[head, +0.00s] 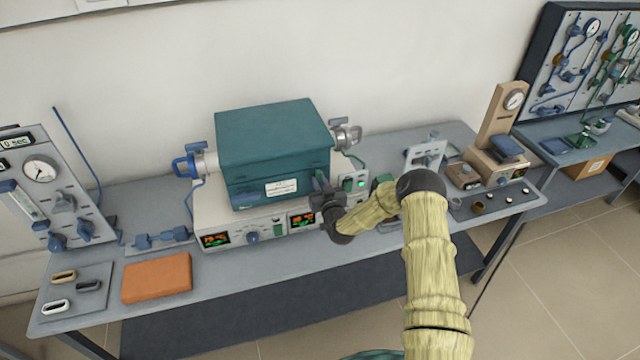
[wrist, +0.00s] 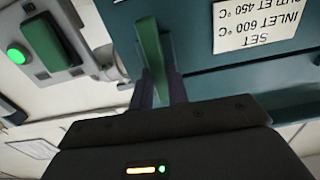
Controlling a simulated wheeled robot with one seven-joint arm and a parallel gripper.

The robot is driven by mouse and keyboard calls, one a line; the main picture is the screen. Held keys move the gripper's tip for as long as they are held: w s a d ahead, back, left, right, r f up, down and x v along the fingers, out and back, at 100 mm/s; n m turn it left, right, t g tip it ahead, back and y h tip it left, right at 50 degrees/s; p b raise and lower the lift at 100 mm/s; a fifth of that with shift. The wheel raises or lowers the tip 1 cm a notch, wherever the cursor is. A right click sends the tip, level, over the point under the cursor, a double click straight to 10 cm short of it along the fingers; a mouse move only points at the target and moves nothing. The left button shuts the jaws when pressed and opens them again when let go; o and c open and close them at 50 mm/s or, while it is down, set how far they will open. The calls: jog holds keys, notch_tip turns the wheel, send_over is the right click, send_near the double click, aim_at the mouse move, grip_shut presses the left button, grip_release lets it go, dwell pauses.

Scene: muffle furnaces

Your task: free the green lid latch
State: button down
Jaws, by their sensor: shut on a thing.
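The teal furnace (head: 270,150) has its lid down and stands on a pale control base on the bench. Its front also shows in the wrist view (wrist: 200,75), with a white label. The green lid latch (wrist: 150,45) is a narrow lever on the furnace front, left of the label in the wrist view. My gripper (head: 320,185) is at the right part of the furnace front. In the wrist view its dark fingers (wrist: 159,88) are shut on the latch's end. In the head view I cannot make out the latch behind my gripper.
A green-lit switch box (head: 355,184) sits right of the furnace front, close to my gripper. An orange block (head: 157,277) lies on the bench at left. Metal fittings (head: 345,135) stick out at the furnace's right side. A gauge stand (head: 500,125) stands at right.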

jog(key=shift+f, duration=0.1)
jog(key=m+b, duration=0.2)
jog(key=b, duration=0.1)
jog(key=m+b, duration=0.1)
jog(key=b, duration=0.1)
jog(key=shift+d+f, duration=0.25)
jog(key=shift+w+d+f+m+b, duration=0.1)
jog(key=shift+d+f+m+b, duration=0.05)
jog(key=shift+m+b, duration=2.25)
jog(key=shift+d+f+m+b, duration=0.15)
jog(key=shift+f+m+b, duration=0.05)
jog(key=shift+m+b, duration=2.2)
jog(key=shift+w+d+f+m+b, duration=0.1)
jog(key=shift+d+f+m+b, duration=0.05)
jog(key=shift+m+b, duration=2.25)
jog(key=shift+m, duration=0.3)
jog(key=c, duration=1.4)
grip_release()
jog(key=shift+o, duration=0.2)
jog(key=shift+r, duration=0.1)
jog(key=shift+s, duration=0.15)
